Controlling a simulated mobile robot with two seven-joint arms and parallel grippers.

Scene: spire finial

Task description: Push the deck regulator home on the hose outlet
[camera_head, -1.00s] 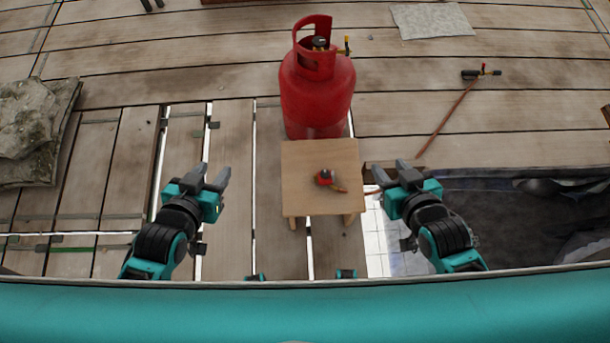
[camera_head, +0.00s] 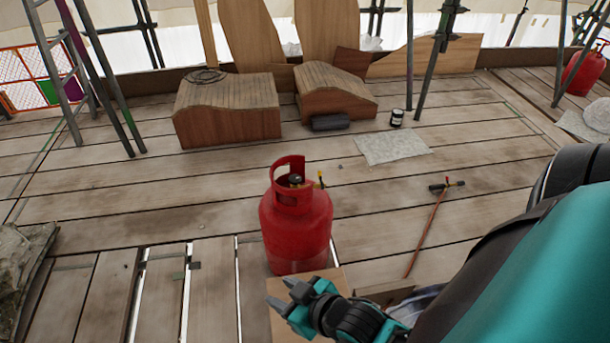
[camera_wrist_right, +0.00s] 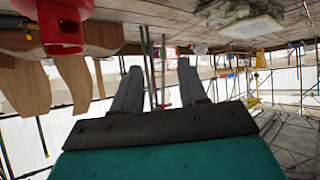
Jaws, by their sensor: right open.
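The red-and-black regulator seen earlier on the table does not show now; my gripper and the frame edge cover much of the tabletop. My left gripper is out of view.
A grey sheet (camera_head: 392,147), wooden blocks (camera_head: 228,112) and scaffold poles (camera_head: 417,75) stand farther back. Deck gaps run at front left.

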